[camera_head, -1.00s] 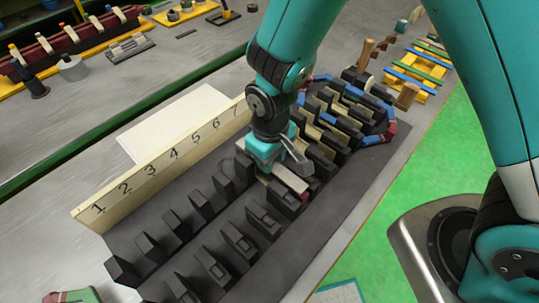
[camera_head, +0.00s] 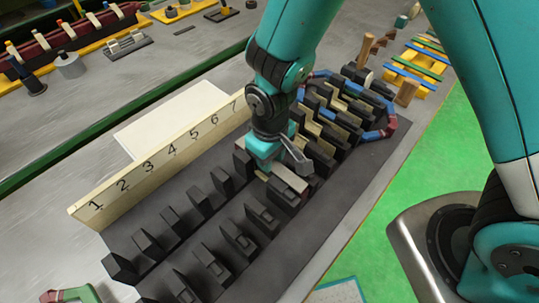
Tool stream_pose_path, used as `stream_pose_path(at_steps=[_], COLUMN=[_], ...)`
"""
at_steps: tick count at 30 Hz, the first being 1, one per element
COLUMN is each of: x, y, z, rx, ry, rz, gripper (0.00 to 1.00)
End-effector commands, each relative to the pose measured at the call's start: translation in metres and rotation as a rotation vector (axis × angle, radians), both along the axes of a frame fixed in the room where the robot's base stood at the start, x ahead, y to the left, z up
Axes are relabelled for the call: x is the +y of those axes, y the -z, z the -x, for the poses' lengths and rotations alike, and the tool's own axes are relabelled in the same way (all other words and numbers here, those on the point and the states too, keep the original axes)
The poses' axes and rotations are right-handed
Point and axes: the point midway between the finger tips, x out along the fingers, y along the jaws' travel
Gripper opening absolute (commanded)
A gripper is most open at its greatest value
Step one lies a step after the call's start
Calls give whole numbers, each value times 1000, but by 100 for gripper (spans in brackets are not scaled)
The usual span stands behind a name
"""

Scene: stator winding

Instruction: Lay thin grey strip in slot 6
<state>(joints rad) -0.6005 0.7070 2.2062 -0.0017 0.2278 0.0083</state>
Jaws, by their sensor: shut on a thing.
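My gripper (camera_head: 275,170) is over the dark stator block (camera_head: 330,215), in the row of slots close to the end of the board numbers 6 and 7. It is shut on a thin grey strip (camera_head: 290,178), which lies lengthwise across the block between dark teeth. My arm and gripper cover part of the strip and the slot under it, so I cannot tell how deep it sits. The pale number board (camera_head: 150,180) stands along the block's left side, with 1 to 7 readable.
Slots at the near end, by the low numbers, look empty. Beyond my gripper, slots hold pale strips, with a blue and dark red coil (camera_head: 372,134) around them. A yellow rack (camera_head: 405,84) with coloured bars stands at the far right. A white sheet (camera_head: 165,120) lies behind the board.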

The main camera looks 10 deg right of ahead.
Motion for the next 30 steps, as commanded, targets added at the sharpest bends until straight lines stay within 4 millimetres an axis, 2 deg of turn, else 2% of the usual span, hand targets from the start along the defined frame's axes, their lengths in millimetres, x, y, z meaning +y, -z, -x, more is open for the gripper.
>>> stream_pose_path(at_steps=[27, 28, 30], x=[0, 0, 0], y=[9, 9, 9], z=[0, 0, 0], rx=[0, 0, 0], ry=[0, 0, 0], rz=[0, 0, 0], gripper=[2, 38, 54])
